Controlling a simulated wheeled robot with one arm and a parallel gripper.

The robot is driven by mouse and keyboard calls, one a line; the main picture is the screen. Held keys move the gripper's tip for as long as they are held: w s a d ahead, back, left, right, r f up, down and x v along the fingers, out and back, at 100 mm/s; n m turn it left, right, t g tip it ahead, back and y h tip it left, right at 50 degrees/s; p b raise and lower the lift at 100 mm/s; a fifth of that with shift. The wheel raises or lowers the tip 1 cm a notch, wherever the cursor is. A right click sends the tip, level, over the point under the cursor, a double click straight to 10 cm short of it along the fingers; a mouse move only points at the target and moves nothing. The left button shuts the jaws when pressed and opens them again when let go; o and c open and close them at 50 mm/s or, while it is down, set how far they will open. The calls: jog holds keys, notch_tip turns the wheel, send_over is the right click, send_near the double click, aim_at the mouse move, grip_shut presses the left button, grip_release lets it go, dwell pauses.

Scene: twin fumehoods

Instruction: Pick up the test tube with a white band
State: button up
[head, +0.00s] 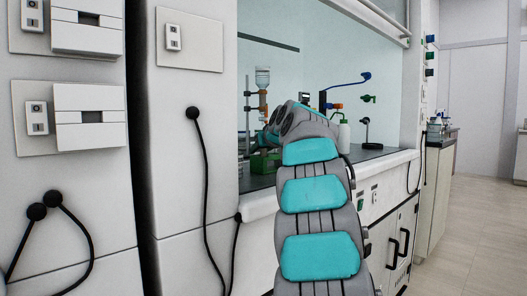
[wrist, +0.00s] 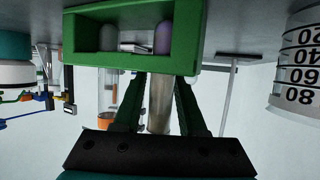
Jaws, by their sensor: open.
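The wrist view is upside down. A green rack (wrist: 130,65) fills its top middle, with a tube's grey rounded end (wrist: 107,38) and a purple rounded end (wrist: 163,38) inside. A greyish see-through tube (wrist: 159,115) stands between the two fingers of my gripper (wrist: 160,80), in line with the purple end. The fingers are open on either side of it, their tips close to the rack. I cannot make out a white band on either tube. In the head view the green rack (head: 264,163) shows left of my arm, which hides most of the gripper.
A marked measuring vessel (wrist: 300,65) stands at the right of the wrist view. A stand rod (wrist: 228,95) is nearer the rack. In the head view, a stand with a bottle (head: 262,78), a blue-armed stand (head: 345,85) and a white bottle (head: 344,135) are in the hood.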

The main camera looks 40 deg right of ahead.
jog(key=shift+c, duration=0.3)
grip_shut()
dwell(0.3)
